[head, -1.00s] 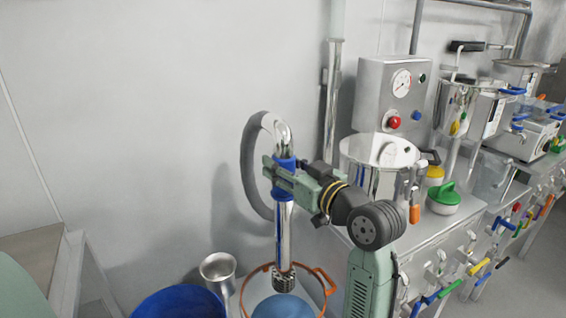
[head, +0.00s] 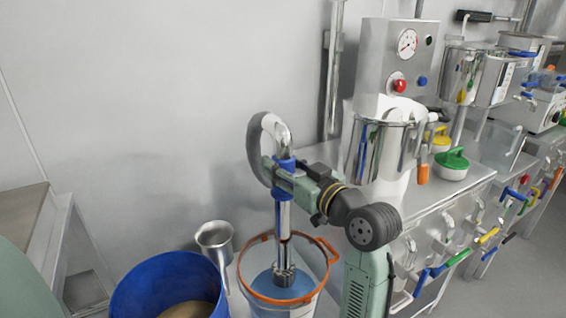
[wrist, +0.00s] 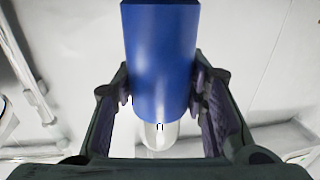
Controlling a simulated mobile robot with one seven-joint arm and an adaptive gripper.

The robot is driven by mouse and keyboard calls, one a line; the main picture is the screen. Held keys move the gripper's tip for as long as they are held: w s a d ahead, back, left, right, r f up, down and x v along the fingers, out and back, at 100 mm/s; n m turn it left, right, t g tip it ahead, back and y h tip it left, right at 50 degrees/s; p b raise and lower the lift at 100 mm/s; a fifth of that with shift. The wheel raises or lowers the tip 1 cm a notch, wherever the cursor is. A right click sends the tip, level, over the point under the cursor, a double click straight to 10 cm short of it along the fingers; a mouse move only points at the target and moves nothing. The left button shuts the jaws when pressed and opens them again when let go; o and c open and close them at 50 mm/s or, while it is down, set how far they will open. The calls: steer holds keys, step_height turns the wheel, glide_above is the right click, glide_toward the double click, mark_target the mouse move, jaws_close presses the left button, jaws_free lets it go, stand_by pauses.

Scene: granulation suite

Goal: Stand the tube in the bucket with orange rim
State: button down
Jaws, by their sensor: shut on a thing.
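The tube (head: 283,222) is a shiny metal pipe with a blue grip sleeve, a curved top with a grey hose and a slotted lower end. My gripper (head: 284,177) is shut on its blue sleeve, which also shows between the fingers in the wrist view (wrist: 160,65). The tube hangs close to upright. Its lower end appears inside the mouth of the white bucket with orange rim (head: 258,296), over the blue contents (head: 283,288). I cannot tell whether the end touches the contents.
A blue tub (head: 130,287) with brownish contents stands left of the bucket, and a metal vessel (head: 215,240) stands behind. A metal bench (head: 440,197) with a steel pot (head: 375,150) and a green-lidded jar (head: 451,165) is at right. The wall is close behind.

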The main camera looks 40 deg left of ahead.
step_height(320, 180, down, 13)
steer(key=b, duration=0.9)
steer(key=c, duration=0.9)
jaws_free()
glide_toward(289, 218)
steer(key=shift+w+a, duration=0.1)
